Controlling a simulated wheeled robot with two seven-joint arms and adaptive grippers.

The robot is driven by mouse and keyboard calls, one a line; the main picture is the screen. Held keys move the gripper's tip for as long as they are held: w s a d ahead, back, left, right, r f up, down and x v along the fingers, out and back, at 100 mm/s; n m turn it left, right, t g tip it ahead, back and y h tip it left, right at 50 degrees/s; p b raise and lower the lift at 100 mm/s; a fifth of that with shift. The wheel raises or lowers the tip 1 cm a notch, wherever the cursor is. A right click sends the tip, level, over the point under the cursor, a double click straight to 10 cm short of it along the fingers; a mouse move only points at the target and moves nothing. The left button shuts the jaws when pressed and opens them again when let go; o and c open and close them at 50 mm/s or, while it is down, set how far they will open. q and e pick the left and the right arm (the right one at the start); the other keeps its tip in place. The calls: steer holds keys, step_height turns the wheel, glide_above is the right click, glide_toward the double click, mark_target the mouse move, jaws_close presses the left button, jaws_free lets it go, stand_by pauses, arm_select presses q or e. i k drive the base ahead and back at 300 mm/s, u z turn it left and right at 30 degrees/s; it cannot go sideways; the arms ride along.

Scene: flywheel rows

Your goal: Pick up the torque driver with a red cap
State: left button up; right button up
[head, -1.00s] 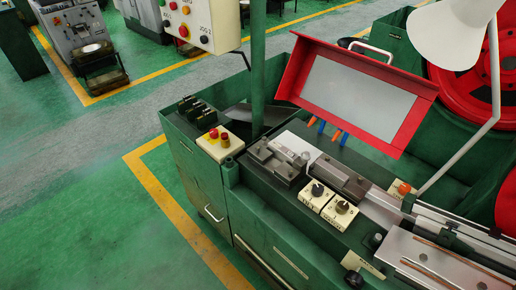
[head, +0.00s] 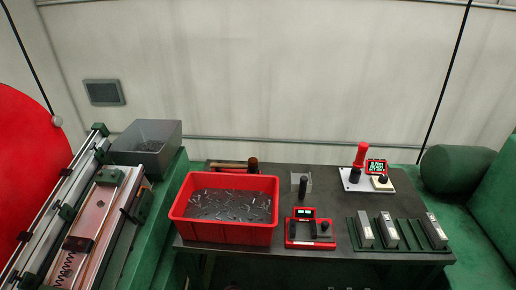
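A tool with a red upper end (head: 360,155) stands upright at the back right of a dark table (head: 345,195). Its lower part is dark, and it rests at a white base plate (head: 352,182). It looks like the red-capped driver, but it is small and I cannot make out its tip. A dark upright tool (head: 303,187) stands left of it, near a small grey block. Neither of my grippers is in view.
A red bin (head: 180,225) of small metal parts is on the table's left. A red device with a display (head: 305,232) sits at the front, and a green rack of grey blocks (head: 405,243) at front right.

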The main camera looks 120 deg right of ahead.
mark_target(358, 163)
steer(key=z, duration=4.5)
